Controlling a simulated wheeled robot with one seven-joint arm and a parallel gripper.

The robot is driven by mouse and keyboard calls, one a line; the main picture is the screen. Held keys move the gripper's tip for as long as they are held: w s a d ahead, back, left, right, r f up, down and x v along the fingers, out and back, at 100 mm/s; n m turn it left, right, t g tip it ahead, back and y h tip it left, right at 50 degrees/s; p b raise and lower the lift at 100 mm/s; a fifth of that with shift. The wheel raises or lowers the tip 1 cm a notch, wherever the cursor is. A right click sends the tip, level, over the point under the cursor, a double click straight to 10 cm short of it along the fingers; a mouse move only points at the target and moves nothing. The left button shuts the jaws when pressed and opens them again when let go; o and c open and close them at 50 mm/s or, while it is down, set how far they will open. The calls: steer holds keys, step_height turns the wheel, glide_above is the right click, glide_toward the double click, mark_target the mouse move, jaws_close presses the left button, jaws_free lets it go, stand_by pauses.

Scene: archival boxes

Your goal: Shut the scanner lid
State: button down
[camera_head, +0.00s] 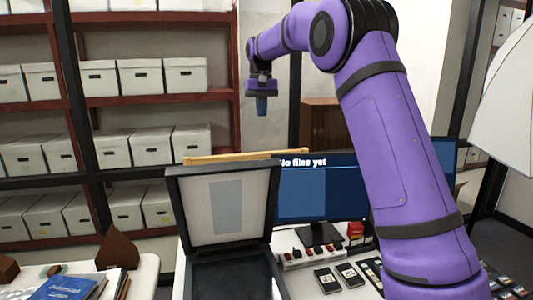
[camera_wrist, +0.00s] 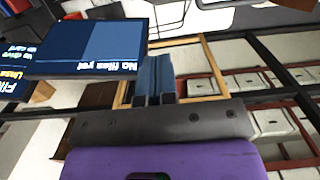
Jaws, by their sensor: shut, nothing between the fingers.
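The scanner lid (camera_head: 222,208) stands raised, nearly upright, at the back of the scanner (camera_head: 235,280) in the head view. Its pale inner face with a grey patch is toward me. The dark scanner bed lies below it, cut off by the frame's lower edge. My gripper (camera_head: 262,106) hangs fingers-down, above and behind the lid's top right corner in the picture, apart from it. In the wrist view, my gripper's blue fingers (camera_wrist: 153,80) are together with nothing between them. I cannot make out the scanner lid in the wrist view.
A monitor (camera_head: 318,190) reading "No files yet" stands right of the lid; it also shows in the wrist view (camera_wrist: 85,47). A red switch strip (camera_head: 305,254) and small cards lie before it. A wooden frame (camera_head: 235,156) stands behind the lid. Books (camera_head: 65,287) lie at left.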

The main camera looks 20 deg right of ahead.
steer(key=shift+s+a+f, duration=0.1)
steer(key=shift+s+f, duration=0.3)
steer(key=shift+f, duration=1.85)
steer(key=shift+s+f, duration=0.4)
steer(key=shift+f, duration=1.85)
steer(key=shift+s+a+f, duration=0.1)
steer(key=shift+s+f, duration=0.3)
steer(key=shift+f, duration=1.85)
steer(key=shift+s, duration=0.15)
